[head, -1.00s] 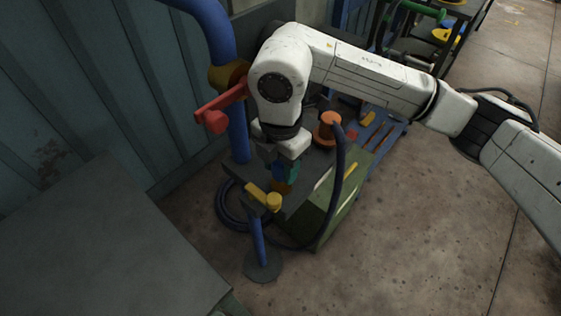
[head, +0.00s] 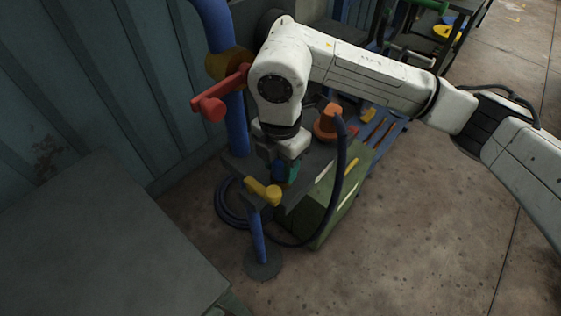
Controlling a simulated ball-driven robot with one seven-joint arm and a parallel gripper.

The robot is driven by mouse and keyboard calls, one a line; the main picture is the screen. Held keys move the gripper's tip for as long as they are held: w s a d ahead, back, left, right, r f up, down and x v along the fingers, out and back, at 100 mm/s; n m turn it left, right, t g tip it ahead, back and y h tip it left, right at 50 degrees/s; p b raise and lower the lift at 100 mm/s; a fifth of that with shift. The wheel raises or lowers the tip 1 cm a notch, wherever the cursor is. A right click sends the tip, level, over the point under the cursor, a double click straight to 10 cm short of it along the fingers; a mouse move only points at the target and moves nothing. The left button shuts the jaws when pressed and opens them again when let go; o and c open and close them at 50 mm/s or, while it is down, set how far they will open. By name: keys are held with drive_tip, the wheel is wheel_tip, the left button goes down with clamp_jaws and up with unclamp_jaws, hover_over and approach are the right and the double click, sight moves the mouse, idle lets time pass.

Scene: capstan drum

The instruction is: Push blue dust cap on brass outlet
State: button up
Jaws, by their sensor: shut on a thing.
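My gripper (head: 281,171) points down over the dark tabletop near the middle of the picture. It is shut on a small blue piece (head: 279,173), which I take for the blue dust cap; the fingers hide most of it. A teal patch shows at its right side. A yellow brass-coloured fitting (head: 262,190) with a round end sits on top of a blue post, just below and left of the gripper. I take it for the brass outlet. I cannot tell whether the cap touches it.
A red lever (head: 212,107) on a large blue pipe (head: 237,125) stands left of my arm. An orange fitting (head: 329,122) with a dark hose arching down stands right of my gripper, above a green box (head: 322,205). Open floor lies to the right.

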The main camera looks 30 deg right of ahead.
drive_tip(key=shift+f+b, duration=0.35)
drive_tip(key=shift+f, duration=0.05)
drive_tip(key=o, duration=1.1)
wheel_tip(320, 180, up, 11)
drive_tip(key=shift+f, duration=0.1)
